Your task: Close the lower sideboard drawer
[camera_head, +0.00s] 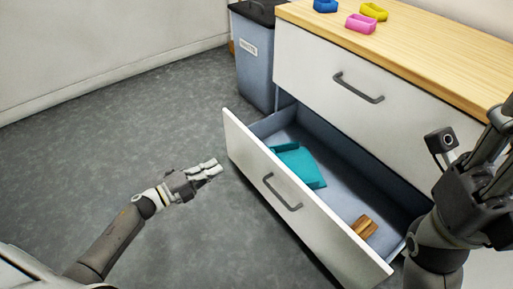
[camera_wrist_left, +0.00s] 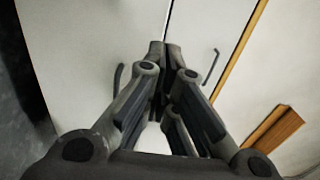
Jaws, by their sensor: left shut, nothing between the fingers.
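The lower sideboard drawer (camera_head: 290,205) is pulled well out in the head view. It has a white front with a dark bar handle (camera_head: 281,193) and a grey-blue inside. A teal item (camera_head: 300,165) and a small brown wooden item (camera_head: 364,227) lie in it. My left gripper (camera_head: 216,168) is shut and empty, left of the drawer front, its fingers pointing toward it with a visible gap. In the left wrist view the shut fingers (camera_wrist_left: 165,52) point at white panels with two dark handles. My right gripper (camera_head: 497,140) is partly cut off at the right edge.
The upper drawer (camera_head: 340,95) is closed. Blue (camera_head: 325,5), yellow (camera_head: 374,11) and pink (camera_head: 361,23) items lie on the wooden top (camera_head: 430,50). A grey-blue bin (camera_head: 254,65) stands beside the sideboard. The grey floor (camera_head: 130,140) left of the drawer is clear.

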